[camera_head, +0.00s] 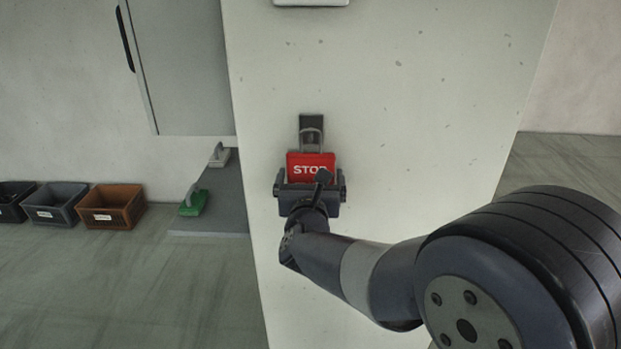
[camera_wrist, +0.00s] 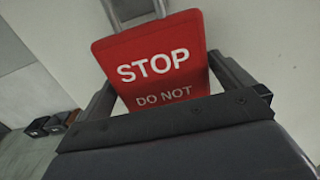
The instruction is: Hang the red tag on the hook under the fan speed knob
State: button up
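The red tag (camera_head: 311,160), lettered STOP, stands upright in front of the pale panel. It fills the middle of the wrist view (camera_wrist: 155,60), where DO NOT also shows. A grey loop (camera_wrist: 140,15) rises from its top. My gripper (camera_head: 311,178) has a finger at each side edge of the tag and appears shut on it, with the tag's lower part hidden by the gripper. The hook's dark plate (camera_head: 312,122) is on the panel directly behind and above the tag. The loop overlaps it; I cannot tell whether the loop is over the hook. The knob is not in view.
The pale panel (camera_head: 420,90) is bare to the right of the tag. A white fitting (camera_head: 311,2) is cut off at the top edge. At left on the floor stand an orange bin (camera_head: 113,207) and a grey bin (camera_head: 55,205).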

jog(key=shift+s, duration=0.15)
jog(key=s+b, duration=0.2)
jog(key=s, duration=0.8)
jog(key=shift+s+a, duration=0.15)
jog(key=shift+s, duration=0.15)
jog(key=shift+w, duration=0.15)
jog(key=w+p, duration=0.1)
jog(key=w, duration=0.4)
jog(key=w+p, duration=0.1)
jog(key=w, duration=0.4)
jog(key=shift+w+d, duration=0.2)
jog(key=shift+w, duration=0.05)
jog(key=shift+w+r+p, duration=0.1)
jog(key=shift+r+p, duration=0.15)
jog(key=shift+p, duration=0.25)
jog(key=shift+s+p, duration=0.2)
jog(key=shift+p, duration=0.15)
jog(key=shift+f, duration=0.1)
